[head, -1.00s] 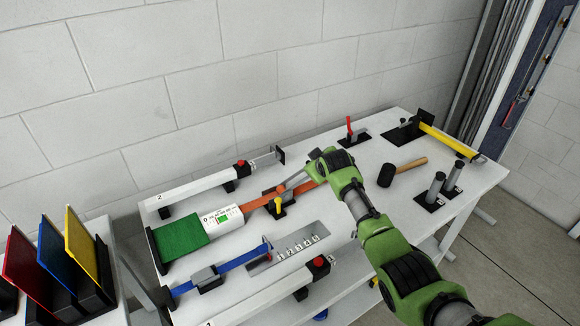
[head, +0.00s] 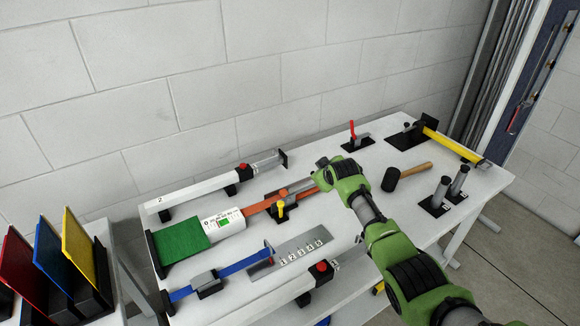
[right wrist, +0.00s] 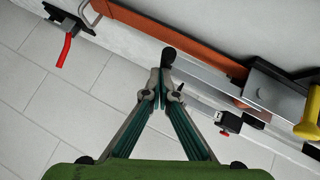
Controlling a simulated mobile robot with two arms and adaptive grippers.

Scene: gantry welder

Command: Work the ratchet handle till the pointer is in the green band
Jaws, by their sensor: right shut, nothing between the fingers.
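The ratchet (head: 275,211) sits on the orange strap (head: 256,207) on the bench, with a short yellow handle (head: 281,207). In the right wrist view the yellow handle (right wrist: 308,118) is at the right edge beside the grey ratchet body (right wrist: 268,90). A white gauge box (head: 223,222) with a small green patch lies between the strap and a green cloth; its pointer is too small to read. My right gripper (head: 294,187) is just behind and right of the ratchet. Its empty fingers (right wrist: 168,58) are closed, apart from the handle. My left gripper is out of view.
A blue strap (head: 240,263) with its own buckle and a numbered plate (head: 290,252) lie in front. A white beam with a red button (head: 244,166) runs behind.

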